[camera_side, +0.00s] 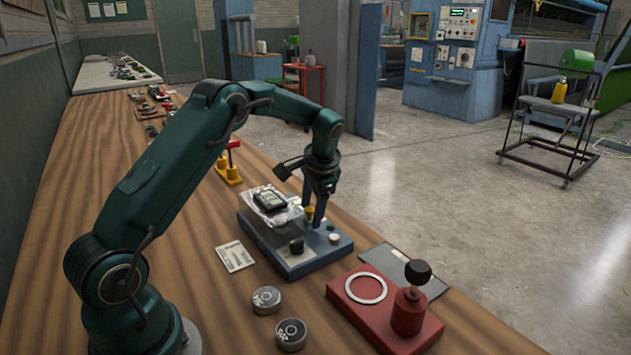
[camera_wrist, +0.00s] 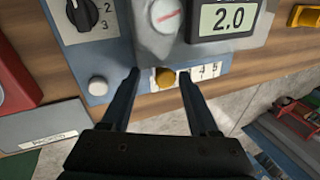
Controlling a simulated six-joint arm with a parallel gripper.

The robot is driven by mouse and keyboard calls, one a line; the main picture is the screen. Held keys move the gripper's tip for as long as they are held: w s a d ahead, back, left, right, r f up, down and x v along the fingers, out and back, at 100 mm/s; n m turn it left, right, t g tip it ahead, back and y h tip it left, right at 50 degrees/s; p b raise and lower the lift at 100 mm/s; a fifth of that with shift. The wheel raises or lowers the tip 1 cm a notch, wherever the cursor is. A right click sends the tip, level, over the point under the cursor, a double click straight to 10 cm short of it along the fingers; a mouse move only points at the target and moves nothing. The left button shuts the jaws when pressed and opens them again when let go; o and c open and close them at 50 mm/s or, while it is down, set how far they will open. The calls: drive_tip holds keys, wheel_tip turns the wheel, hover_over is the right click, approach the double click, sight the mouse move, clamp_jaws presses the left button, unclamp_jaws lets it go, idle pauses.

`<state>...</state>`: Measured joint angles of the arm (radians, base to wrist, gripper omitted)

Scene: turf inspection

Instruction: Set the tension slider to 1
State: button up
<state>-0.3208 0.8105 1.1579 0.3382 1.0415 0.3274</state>
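The yellow tension slider knob (camera_wrist: 165,78) sits at the edge of the blue-based device (camera_wrist: 98,60), beside a white scale strip (camera_wrist: 206,72) where 4 and 5 are readable to its right. The scale numbers at the knob are hidden. In the side view the knob (camera_side: 309,211) shows small on the device (camera_side: 312,262). My gripper (camera_wrist: 160,74) is open, with one finger on each side of the knob; I cannot tell whether either finger touches it. It points down over the device in the side view (camera_side: 313,208). The display (camera_wrist: 228,19) reads 2.0.
A black rotary dial (camera_wrist: 82,13) and a white button (camera_wrist: 97,86) are on the device. A red fixture (camera_side: 365,318) with a black-knobbed post, a grey plate (camera_side: 400,268), two round weights (camera_side: 266,299) (camera_side: 291,334) and a card (camera_side: 235,257) lie nearby. The table edge is close behind.

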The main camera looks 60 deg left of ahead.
drive_tip(key=shift+v, duration=2.6)
drive_tip(key=shift+w+r, duration=0.1)
drive_tip(key=shift+r, duration=0.05)
drive_tip(key=s+d+r+t, duration=0.2)
drive_tip(key=s+d+r, duration=0.2)
drive_tip(key=d+r, duration=0.15)
drive_tip(key=s+d+r+t, duration=0.2)
drive_tip(key=s+d+r, duration=0.15)
drive_tip(key=r, duration=0.35)
drive_tip(key=s+d+f+n+h, duration=0.1)
drive_tip(key=s+d+f+h, duration=0.1)
drive_tip(key=s, duration=0.4)
drive_tip(key=s+d+f+t+h, duration=0.1)
drive_tip(key=s+d+f, duration=0.3)
drive_tip(key=s+d, duration=0.2)
drive_tip(key=shift+s+f+n+h, duration=0.3)
drive_tip(key=shift+s+n+h, duration=0.1)
drive_tip(key=shift+s, duration=0.25)
